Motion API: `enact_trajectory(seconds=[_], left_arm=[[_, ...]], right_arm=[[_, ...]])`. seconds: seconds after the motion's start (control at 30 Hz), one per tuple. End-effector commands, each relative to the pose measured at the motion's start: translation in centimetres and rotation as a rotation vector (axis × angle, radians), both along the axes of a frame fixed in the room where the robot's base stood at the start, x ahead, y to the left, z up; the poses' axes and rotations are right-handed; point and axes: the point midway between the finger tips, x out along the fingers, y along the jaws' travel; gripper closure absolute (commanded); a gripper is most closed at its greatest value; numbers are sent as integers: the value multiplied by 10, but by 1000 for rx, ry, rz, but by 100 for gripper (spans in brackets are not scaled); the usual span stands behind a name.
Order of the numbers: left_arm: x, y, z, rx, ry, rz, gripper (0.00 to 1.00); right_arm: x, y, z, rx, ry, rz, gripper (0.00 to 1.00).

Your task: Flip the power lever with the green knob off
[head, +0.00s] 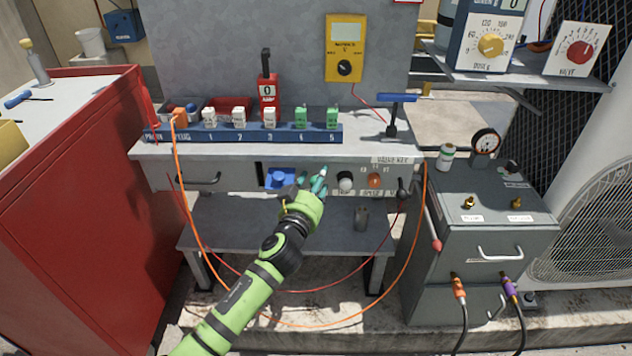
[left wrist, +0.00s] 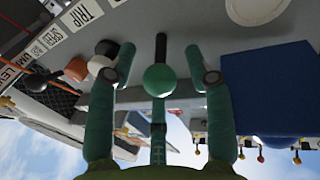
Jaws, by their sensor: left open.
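The power lever's green knob (left wrist: 160,80) sits in the middle of the left wrist view, with its short dark stem (left wrist: 161,47) running up to the bench's front panel. My left gripper (left wrist: 158,62) is open, one teal finger on each side of the knob, with a visible gap to both. In the head view my left gripper (head: 314,184) is at the front panel, between a blue box (head: 281,178) and a white round knob (head: 345,181). There the gripper largely hides the lever. My right gripper is not in view.
An orange knob (head: 375,181) and a black-knobbed lever (head: 403,188) are right of the gripper on the panel. A blue rack (head: 243,134) with white and green blocks stands above. Orange and red cables hang in front of the bench. A red cabinet (head: 75,180) stands left.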

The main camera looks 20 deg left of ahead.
Motion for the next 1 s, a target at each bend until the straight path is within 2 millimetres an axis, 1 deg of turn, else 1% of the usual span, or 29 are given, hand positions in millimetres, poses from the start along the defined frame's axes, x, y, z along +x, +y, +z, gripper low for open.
enact_trajectory(seconds=[0.3, 0.37, 0.4, 0.43, 1.0], left_arm=[[3, 0, 0, -1, 1, -1, 48], [3, 0, 0, -1, 1, -1, 72], [3, 0, 0, -1, 1, -1, 88], [3, 0, 0, -1, 1, -1, 100], [3, 0, 0, -1, -3, -1, 100]], right_arm=[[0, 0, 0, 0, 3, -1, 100], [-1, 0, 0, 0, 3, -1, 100], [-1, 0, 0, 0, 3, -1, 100], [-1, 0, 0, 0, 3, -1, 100], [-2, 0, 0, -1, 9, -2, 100]])
